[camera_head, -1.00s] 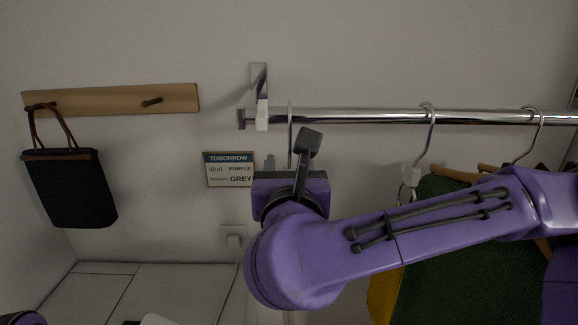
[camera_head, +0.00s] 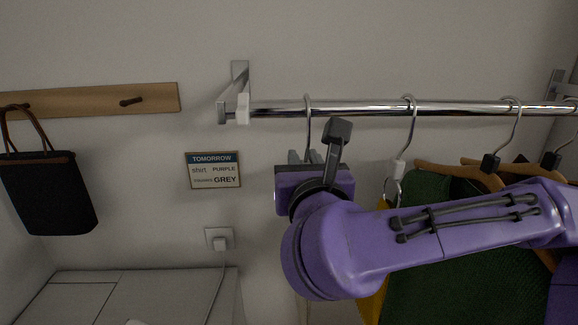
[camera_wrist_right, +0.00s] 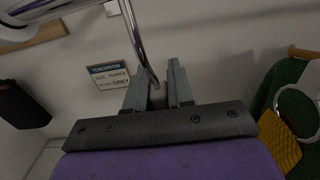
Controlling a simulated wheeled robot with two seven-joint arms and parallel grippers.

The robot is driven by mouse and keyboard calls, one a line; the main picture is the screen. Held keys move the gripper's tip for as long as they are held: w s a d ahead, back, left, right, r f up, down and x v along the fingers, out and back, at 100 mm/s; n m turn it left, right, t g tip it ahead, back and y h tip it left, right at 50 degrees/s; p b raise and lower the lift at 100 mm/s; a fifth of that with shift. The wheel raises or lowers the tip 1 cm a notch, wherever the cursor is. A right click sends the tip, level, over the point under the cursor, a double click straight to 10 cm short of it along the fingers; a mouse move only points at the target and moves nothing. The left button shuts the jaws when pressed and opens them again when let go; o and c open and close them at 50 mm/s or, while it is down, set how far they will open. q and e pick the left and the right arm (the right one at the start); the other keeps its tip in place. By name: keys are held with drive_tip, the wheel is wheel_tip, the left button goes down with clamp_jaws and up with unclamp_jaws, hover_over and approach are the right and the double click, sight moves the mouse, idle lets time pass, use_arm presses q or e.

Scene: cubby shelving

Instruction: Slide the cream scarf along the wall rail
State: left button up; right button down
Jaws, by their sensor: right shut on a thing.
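My right gripper (camera_head: 303,157) is shut on the stem of a metal hook (camera_head: 308,120) that hangs on the wall rail (camera_head: 360,109) near its left end. In the right wrist view the hook (camera_wrist_right: 140,45) runs down between the fingers (camera_wrist_right: 158,80). The cream scarf is not clearly visible; my right arm covers the space below the hook. A pale patch (camera_head: 330,313) shows under the arm, and I cannot tell whether it is the scarf. My left gripper is not in view.
To the right hang another hook (camera_head: 413,125) with a ring, something yellow (camera_head: 375,303), a green garment (camera_head: 425,285) and wooden hangers (camera_head: 455,178). The rail bracket (camera_head: 240,85) is left. A sign (camera_head: 213,170), peg board (camera_head: 90,99) and black bag (camera_head: 48,195) are further left.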

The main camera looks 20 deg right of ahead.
drive_tip(key=s+d+b, duration=0.1)
drive_tip(key=s+d, duration=0.1)
drive_tip(key=d, duration=0.5)
drive_tip(key=shift+b, duration=0.35)
drive_tip(key=shift+d+b, duration=0.15)
drive_tip(key=shift+b, duration=0.2)
drive_tip(key=c, duration=0.9)
unclamp_jaws()
drive_tip(key=shift+s, duration=0.15)
drive_tip(key=b+v, duration=0.4)
drive_tip(key=v, duration=0.6)
drive_tip(key=shift+s+b, duration=0.2)
drive_tip(key=shift+b, duration=0.15)
